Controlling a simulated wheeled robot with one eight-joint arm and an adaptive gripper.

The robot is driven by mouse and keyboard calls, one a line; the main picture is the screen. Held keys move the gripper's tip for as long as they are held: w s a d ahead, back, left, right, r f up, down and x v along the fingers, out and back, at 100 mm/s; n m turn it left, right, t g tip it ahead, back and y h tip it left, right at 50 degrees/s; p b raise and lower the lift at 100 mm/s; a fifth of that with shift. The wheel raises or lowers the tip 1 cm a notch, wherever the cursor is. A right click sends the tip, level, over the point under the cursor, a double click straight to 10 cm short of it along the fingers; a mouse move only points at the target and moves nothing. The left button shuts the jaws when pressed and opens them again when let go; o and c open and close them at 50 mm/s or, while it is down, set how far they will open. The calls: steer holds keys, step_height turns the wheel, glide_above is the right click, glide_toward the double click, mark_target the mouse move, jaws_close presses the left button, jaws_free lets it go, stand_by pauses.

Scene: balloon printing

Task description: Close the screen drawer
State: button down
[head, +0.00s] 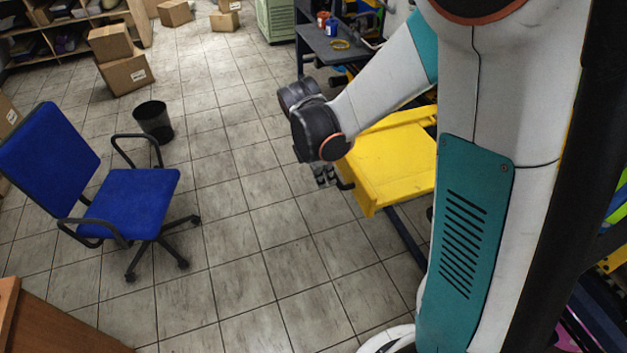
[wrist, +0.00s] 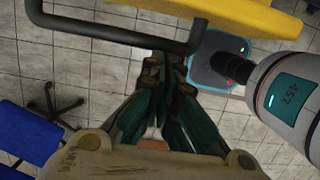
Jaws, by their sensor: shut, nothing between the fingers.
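The yellow screen drawer (head: 388,168) juts out from the machine on the right in the head view. My arm hides its right part. My gripper (head: 325,176) is by the drawer's left front side, pointing down. In the wrist view, a strip of the yellow drawer (wrist: 250,14) shows at the top right. Its dark bar handle (wrist: 115,33) runs across the top, just beyond the fingers. My gripper (wrist: 168,68) is shut and empty, its fingertips close to the handle. I cannot tell whether they touch it.
A blue office chair (head: 130,200) and a black bin (head: 153,121) stand on the tiled floor to the left. A grey side table (head: 340,48) with small jars is behind the drawer. Cardboard boxes (head: 125,72) lie at the back. The floor between chair and drawer is clear.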

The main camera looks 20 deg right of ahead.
steer(key=d+b, duration=0.4)
steer(key=d, duration=4.6)
steer(key=shift+d, duration=0.25)
